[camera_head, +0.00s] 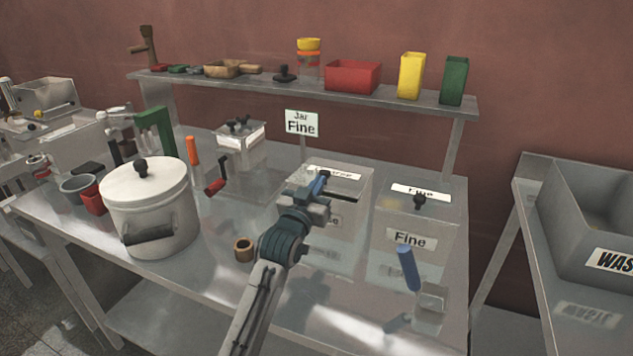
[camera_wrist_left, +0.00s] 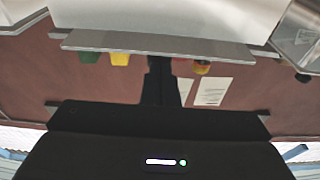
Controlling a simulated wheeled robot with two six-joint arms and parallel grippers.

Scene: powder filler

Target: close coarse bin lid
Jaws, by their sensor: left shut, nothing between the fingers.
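The coarse bin (camera_head: 349,222) is the left of two metal bins on the table. Its lid (camera_head: 354,187) looks flat across the bin top, with a label partly hidden by my left gripper (camera_head: 320,185). That gripper is shut and empty, with its tips over the lid's left-middle part; I cannot tell whether they touch it. The lid's knob is not clearly visible behind the gripper. In the left wrist view the shut dark fingers (camera_wrist_left: 164,82) point toward the shelf and wall. My right gripper is in neither view.
The Fine bin (camera_head: 425,225) with a black-knobbed lid stands to the right, a blue-handled scoop (camera_head: 407,267) before it. A white lidded pot (camera_head: 155,215) and small brown ring (camera_head: 243,249) are left. A shelf (camera_head: 300,90) with containers runs behind, above a "Jar Fine" sign (camera_head: 301,123).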

